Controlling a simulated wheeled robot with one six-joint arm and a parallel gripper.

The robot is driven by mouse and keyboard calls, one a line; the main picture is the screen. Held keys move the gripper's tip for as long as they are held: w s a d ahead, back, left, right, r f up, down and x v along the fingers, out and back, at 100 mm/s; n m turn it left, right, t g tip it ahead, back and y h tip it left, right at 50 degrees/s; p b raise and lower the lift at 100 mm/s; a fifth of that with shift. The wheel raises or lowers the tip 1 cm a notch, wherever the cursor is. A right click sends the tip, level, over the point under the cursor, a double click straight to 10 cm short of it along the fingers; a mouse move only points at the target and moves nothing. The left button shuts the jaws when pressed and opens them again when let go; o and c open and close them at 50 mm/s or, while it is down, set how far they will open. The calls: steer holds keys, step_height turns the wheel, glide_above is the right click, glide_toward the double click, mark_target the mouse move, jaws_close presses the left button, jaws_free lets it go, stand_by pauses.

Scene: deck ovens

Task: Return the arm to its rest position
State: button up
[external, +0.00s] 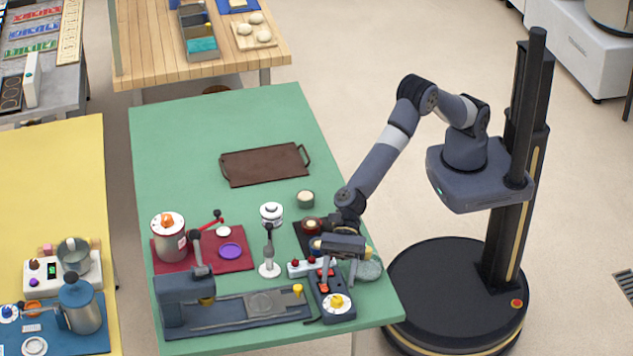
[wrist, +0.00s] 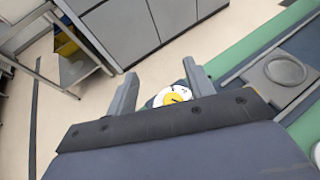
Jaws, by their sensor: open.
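My arm reaches out from the column on the right, over the near right corner of the green table (external: 180,125). My gripper (external: 340,274) points down just above a dark device with a white dial and yellow knob (external: 337,303). In the wrist view the two fingers of my gripper (wrist: 160,78) stand wide apart with nothing held between them. The yellow-and-white dial (wrist: 178,97) shows between and beyond them, partly hidden by the gripper body. Whether a finger touches the device cannot be told.
Close around my gripper are a red-buttoned block (external: 298,268), a grey-green stone-like lump (external: 369,270), a white stand (external: 269,268) and a long dark press-like fixture (external: 235,314). A brown tray (external: 264,166) lies farther back. Table space beside the tray is clear.

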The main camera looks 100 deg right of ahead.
mark_target(338, 296)
step_height(338, 296, down, 7)
steer(key=shift+r, duration=0.1)
steer(key=shift+t, duration=0.3)
